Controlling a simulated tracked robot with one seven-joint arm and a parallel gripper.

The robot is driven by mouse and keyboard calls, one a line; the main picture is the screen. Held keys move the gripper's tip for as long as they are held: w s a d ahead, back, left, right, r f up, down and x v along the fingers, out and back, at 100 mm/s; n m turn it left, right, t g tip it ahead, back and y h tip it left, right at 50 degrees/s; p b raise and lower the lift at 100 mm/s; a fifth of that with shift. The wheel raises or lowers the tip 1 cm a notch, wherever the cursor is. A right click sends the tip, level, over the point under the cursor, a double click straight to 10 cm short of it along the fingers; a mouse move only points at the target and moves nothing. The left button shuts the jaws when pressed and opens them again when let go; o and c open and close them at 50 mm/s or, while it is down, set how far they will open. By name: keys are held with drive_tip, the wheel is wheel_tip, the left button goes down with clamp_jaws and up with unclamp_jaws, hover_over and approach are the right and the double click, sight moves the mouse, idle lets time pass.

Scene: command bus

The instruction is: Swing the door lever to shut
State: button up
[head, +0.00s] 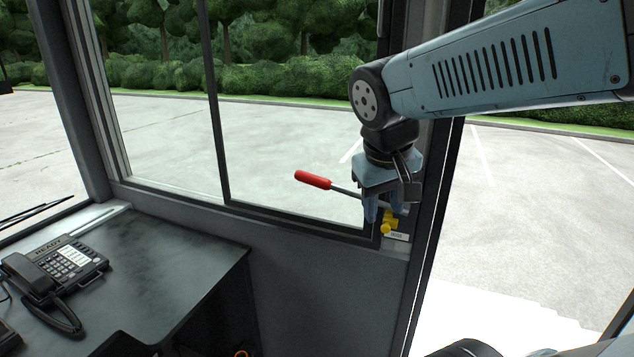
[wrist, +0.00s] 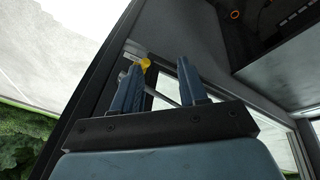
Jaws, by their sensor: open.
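The door lever (head: 313,180) has a red grip and a thin grey rod that runs right to a yellow pivot (head: 390,222) on the door post. The lever points left, tilted slightly up. My gripper (head: 377,211) is open, pointing down over the rod close to the pivot. In the wrist view, the two blue fingers of my gripper (wrist: 160,80) are apart, with the grey rod (wrist: 164,97) showing between them and the yellow pivot (wrist: 145,63) near the left fingertip. The red grip is hidden in that view. I cannot tell whether a finger touches the rod.
A black desk phone (head: 58,262) sits on the dark counter (head: 165,255) at the left. Window frames and the post stand close behind my gripper. The open doorway (head: 510,220) is at the right, with pavement outside.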

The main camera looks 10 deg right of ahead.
drive_tip(key=shift+o, duration=1)
drive_tip(key=w+h, duration=0.1)
drive_tip(key=w+f+g+h, duration=0.1)
drive_tip(key=w, duration=0.1)
drive_tip(key=w+a+n+h, duration=0.1)
drive_tip(key=shift+w+a+f+g+h, duration=0.1)
drive_tip(key=shift+w+f+g+h, duration=0.1)
drive_tip(key=shift+g+h, duration=0.15)
drive_tip(key=n+t+h, duration=0.3)
drive_tip(key=t+h, duration=0.4)
drive_tip(key=h, duration=0.1)
approach(318, 179)
drive_tip(key=x, duration=0.4)
drive_tip(key=w+x, duration=0.1)
drive_tip(key=x, duration=0.3)
drive_tip(key=a+f+x, duration=0.1)
drive_tip(key=x, duration=0.3)
drive_tip(key=shift+w, duration=0.3)
drive_tip(key=shift+a, duration=0.1)
clamp_jaws()
drive_tip(key=shift+n, duration=0.3)
